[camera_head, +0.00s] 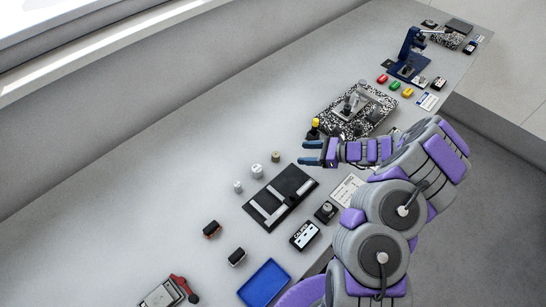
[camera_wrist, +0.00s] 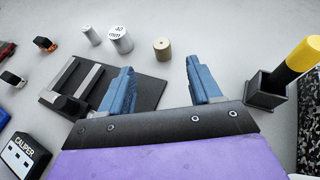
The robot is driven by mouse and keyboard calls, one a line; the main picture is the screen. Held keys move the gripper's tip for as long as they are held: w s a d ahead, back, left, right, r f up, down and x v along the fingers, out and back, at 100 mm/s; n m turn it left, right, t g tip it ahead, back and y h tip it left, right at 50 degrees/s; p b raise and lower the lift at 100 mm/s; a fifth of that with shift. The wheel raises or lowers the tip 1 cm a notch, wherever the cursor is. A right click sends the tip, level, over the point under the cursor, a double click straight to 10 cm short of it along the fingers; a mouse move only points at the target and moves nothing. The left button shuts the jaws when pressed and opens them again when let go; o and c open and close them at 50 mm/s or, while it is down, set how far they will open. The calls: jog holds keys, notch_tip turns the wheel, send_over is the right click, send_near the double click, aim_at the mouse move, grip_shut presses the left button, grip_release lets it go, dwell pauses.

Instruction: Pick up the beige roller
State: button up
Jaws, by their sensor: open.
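The beige roller (camera_head: 275,157) is a small short cylinder standing on the grey bench, beside two pale cylinders. It also shows in the wrist view (camera_wrist: 163,48), upright, beyond the fingertips and roughly between the lines of the two fingers. My gripper (camera_head: 312,153) has blue fingers and is open and empty. It is to the right of the roller in the head view, apart from it.
Two pale cylinders (camera_wrist: 121,39) (camera_wrist: 91,35) stand left of the roller. A black tray with grey bars (camera_head: 281,197) lies near it. A yellow-topped handle (camera_wrist: 299,58) stands in a dark square holder (camera_wrist: 267,91) at right. Bench behind the roller is clear.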

aim_at(278, 154)
jog(key=x, duration=0.2)
jog(key=b+x, duration=0.1)
jog(key=x, duration=0.1)
jog(key=f+x, duration=0.1)
jog(key=x, duration=0.1)
jog(key=shift+w+d, duration=0.15)
jog(key=shift+w, duration=0.1)
jog(key=shift+w+a+f+b, duration=0.1)
jog(key=shift+a+b, duration=0.25)
jog(key=shift+a, duration=0.3)
jog(key=x, duration=0.1)
jog(key=b+x, duration=0.1)
jog(key=x, duration=0.3)
jog(key=shift+s+f, duration=0.15)
jog(key=shift+s, duration=0.15)
jog(key=shift+w+a+f, duration=0.1)
jog(key=shift+w+a, duration=0.1)
jog(key=shift+d, duration=0.1)
jog(key=shift+c, duration=0.3)
jog(key=c, duration=1)
grip_shut()
